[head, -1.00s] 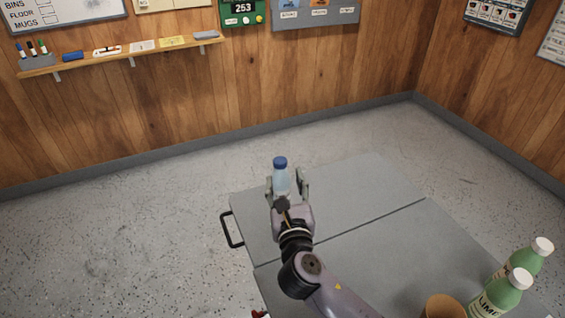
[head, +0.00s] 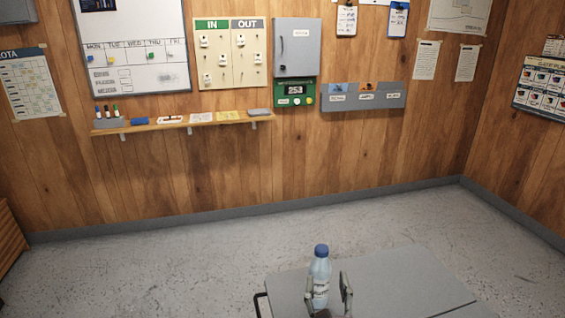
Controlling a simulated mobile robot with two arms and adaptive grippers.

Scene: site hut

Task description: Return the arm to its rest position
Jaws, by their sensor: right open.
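My right gripper (head: 328,284) shows at the bottom of the head view, with its two fingers apart. A clear bottle with a blue cap (head: 320,262) stands upright on the grey table (head: 410,280). The bottle shows between the fingers, closer to the left one. I cannot tell whether it is between them or just beyond them. The rest of my right arm is cut off by the bottom edge. My left gripper is not in view.
A black handle (head: 258,303) sticks out at the table's left edge. Behind the table is open speckled floor (head: 180,270), then a wood-panelled wall with a narrow shelf (head: 185,124) holding markers and small items. The tabletop right of the gripper looks clear.

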